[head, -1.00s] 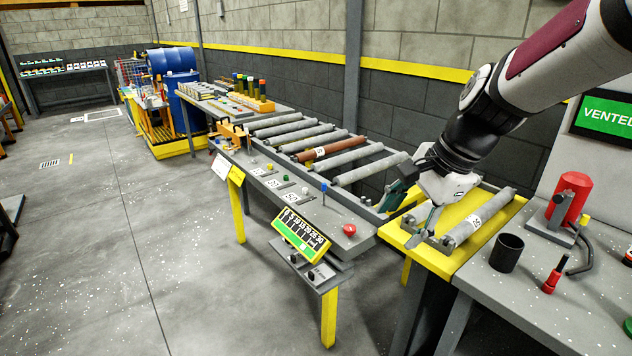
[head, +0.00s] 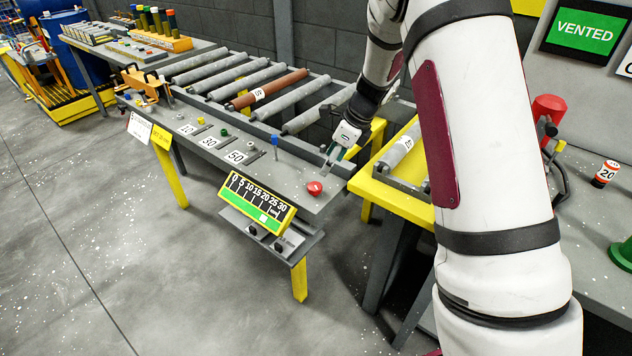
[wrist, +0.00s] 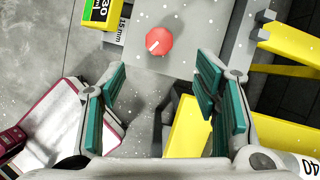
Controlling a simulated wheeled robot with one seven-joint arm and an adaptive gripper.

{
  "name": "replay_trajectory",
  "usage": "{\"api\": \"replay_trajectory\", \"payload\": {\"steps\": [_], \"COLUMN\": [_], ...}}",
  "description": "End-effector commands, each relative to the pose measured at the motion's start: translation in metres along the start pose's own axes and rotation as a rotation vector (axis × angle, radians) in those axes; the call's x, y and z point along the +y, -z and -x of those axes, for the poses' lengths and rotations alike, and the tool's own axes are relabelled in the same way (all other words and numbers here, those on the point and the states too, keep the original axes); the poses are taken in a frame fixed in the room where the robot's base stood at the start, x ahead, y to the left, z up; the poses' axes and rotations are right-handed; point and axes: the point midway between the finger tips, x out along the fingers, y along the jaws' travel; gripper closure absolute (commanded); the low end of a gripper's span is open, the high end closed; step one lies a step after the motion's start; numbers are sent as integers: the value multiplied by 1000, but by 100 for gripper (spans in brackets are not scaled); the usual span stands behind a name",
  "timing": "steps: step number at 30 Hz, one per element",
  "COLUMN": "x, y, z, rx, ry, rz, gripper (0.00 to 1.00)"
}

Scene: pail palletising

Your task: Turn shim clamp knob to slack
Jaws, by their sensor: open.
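A red knob (head: 314,188) with a white pointer mark sits on the near right end of the grey roller table (head: 290,180). In the wrist view the red knob (wrist: 159,41) lies ahead of the fingers, roughly midway between them, with its white mark slanting toward the lower left. My gripper (head: 332,163) is above the table end, just behind and right of the knob, not touching it. In the wrist view my gripper (wrist: 162,82) is open and empty, its green pads apart on both sides.
A green and yellow scale panel (head: 258,198) hangs on the table's front edge above a small shelf (head: 270,236) with dark knobs. A blue-topped pin (head: 275,142) stands behind the red knob. A yellow frame (head: 395,192) is close to the right. Rollers (head: 270,90) lie behind.

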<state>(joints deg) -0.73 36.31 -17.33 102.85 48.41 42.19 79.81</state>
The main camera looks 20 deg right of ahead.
Motion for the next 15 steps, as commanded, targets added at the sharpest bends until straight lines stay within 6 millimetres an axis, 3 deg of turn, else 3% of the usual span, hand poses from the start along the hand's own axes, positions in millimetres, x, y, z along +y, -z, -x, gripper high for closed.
{"api": "replay_trajectory", "payload": {"steps": [9,15], "x": [1,1], "y": [0,0], "z": [-65,-92], "rx": [1,1], "ry": [-3,-2], "rz": [1,3], "gripper": [44,44]}}
